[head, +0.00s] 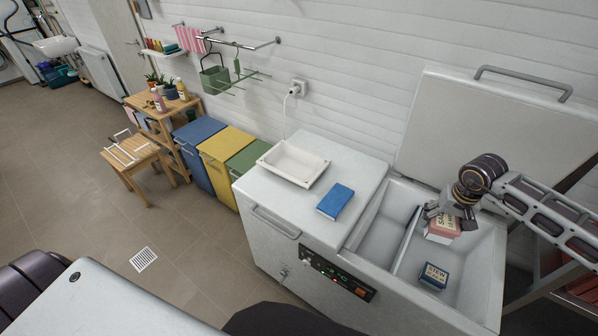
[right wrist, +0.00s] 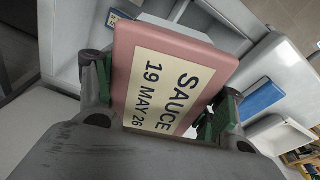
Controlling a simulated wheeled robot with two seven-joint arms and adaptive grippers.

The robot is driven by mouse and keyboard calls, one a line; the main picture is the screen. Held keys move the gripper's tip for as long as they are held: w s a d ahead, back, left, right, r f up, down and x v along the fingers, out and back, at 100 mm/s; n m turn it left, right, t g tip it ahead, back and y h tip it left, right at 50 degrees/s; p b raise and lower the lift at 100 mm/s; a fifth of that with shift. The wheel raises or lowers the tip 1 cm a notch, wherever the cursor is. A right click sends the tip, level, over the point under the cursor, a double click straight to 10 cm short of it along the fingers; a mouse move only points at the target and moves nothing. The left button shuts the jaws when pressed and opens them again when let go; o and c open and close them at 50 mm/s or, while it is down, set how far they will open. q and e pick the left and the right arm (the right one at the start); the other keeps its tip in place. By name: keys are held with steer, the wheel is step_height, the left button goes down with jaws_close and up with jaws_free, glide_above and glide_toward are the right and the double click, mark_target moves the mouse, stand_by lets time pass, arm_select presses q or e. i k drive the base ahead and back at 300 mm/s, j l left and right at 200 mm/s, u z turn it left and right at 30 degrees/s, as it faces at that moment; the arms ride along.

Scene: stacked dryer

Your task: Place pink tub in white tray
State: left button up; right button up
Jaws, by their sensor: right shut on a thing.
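The pink tub (head: 443,228) has a cream label reading "SAUCE 19 MAY 26" in the right wrist view (right wrist: 165,85). My right gripper (head: 440,212) is shut on it, with a finger on each side of the tub in the right wrist view. The tub is at the open right compartment of the white chest; its exact height there is hard to tell. The white tray (head: 262,161) sits on the closed left lid of the chest and looks empty. It also shows at the right edge of the right wrist view (right wrist: 284,140). My left gripper is not in view.
A blue box (head: 335,201) lies on the closed lid next to the tray. A dark blue labelled tub (head: 433,276) lies in the open compartment, beside a divider (head: 405,238). The raised lid (head: 480,130) stands behind. Blue, yellow and green bins stand left of the chest.

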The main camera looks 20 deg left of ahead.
mark_target(299, 172)
steer(key=k+j, duration=0.15)
steer(key=j, duration=0.15)
steer(key=k+j, duration=0.1)
steer(key=j, duration=0.2)
steer(key=k+j, duration=0.15)
steer(key=j, duration=0.15)
steer(key=k+j, duration=0.1)
steer(key=j, duration=0.95)
steer(key=k+j+z, duration=0.1)
steer(key=j, duration=0.4)
steer(key=k, duration=0.05)
